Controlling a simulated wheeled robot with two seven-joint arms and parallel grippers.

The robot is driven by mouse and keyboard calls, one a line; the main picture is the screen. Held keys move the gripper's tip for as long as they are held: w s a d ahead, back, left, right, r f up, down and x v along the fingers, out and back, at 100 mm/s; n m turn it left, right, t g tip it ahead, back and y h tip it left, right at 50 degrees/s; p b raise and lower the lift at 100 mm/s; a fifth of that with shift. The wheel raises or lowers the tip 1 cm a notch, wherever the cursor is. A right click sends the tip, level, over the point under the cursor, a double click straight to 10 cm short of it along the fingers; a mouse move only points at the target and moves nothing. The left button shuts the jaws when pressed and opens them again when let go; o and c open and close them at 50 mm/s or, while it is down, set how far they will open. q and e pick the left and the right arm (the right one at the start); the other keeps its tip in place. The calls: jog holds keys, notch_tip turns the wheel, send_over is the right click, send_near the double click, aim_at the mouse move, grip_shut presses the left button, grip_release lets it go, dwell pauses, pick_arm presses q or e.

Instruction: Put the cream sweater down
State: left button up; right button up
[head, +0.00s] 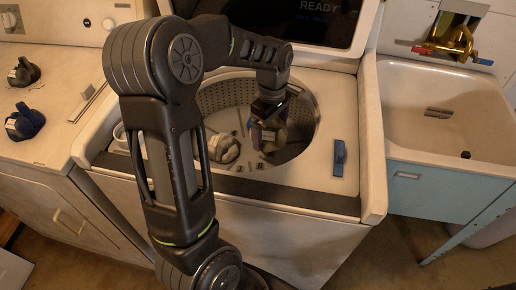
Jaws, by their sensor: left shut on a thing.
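My left arm reaches over the open top-loading washer (300,190), and my left gripper (269,112) is down inside its drum (225,95). The gripper is shut on a bundle (270,137) low in the drum, which looks like the cream sweater; the fingers and shade partly hide it. Another pale, rolled bundle (223,148) lies to its left in the drum, partly behind my arm. I cannot tell whether the held bundle touches the drum floor. My right gripper is not in view.
Two dark bundles (24,122) (22,72) sit on the machine at the left. A sink (410,95) with a brass faucet (455,45) stands at the right.

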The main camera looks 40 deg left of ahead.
aim_at(270, 129)
pick_arm(q)
jog(key=shift+f, duration=2.35)
jog(key=shift+f, duration=1.9)
jog(key=shift+f, duration=0.1)
jog(key=o, duration=1.2)
notch_tip(270, 129, up, 12)
jog(key=shift+r, duration=0.15)
